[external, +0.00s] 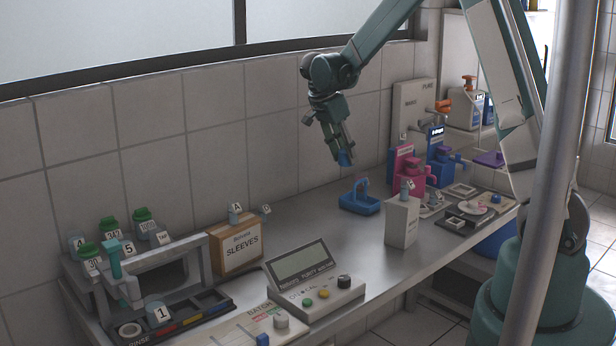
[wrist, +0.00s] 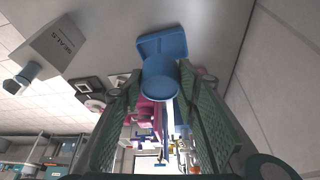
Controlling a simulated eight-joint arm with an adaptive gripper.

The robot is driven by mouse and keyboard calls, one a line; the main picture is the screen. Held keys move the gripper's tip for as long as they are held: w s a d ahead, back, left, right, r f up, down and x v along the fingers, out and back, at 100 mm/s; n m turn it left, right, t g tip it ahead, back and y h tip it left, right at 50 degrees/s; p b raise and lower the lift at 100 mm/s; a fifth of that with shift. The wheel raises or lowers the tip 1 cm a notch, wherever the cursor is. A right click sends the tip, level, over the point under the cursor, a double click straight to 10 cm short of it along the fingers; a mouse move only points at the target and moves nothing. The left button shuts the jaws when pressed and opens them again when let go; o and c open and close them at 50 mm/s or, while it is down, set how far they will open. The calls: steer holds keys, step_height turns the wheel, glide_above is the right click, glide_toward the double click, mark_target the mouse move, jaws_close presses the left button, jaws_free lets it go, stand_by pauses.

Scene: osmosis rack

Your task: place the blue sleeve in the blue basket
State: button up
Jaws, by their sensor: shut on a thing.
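The blue sleeve (external: 345,158) is a small blue cylinder held between the fingertips of my gripper (external: 338,150), above the bench. In the wrist view the sleeve (wrist: 160,78) shows as a round blue end between the green finger pads of my gripper (wrist: 158,95). The blue basket (external: 359,203) stands on the bench below the gripper and a little to its right, with a raised handle. In the wrist view the basket (wrist: 163,43) lies beyond the sleeve, which covers part of it. The sleeve is apart from the basket in the external view.
A white box (external: 402,222) with a small bottle on top stands right of the basket. Pink (external: 405,170) and blue (external: 437,155) devices stand behind it. A sleeves box (external: 237,245) and a grey display unit (external: 316,283) are to the left. Bare bench lies around the basket's left side.

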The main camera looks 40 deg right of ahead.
step_height(320, 180, up, 4)
steer(key=p, duration=0.2)
glide_above(364, 180)
steer(key=a, duration=0.2)
steer(key=shift+w+d+f, duration=0.15)
steer(key=shift+w+f, duration=0.05)
steer(key=shift+f, duration=0.1)
steer(key=shift+f, duration=3.05)
steer(key=shift+f, duration=1.9)
steer(key=shift+f, duration=0.1)
steer(key=o, duration=0.8)
steer(key=shift+o, duration=0.2)
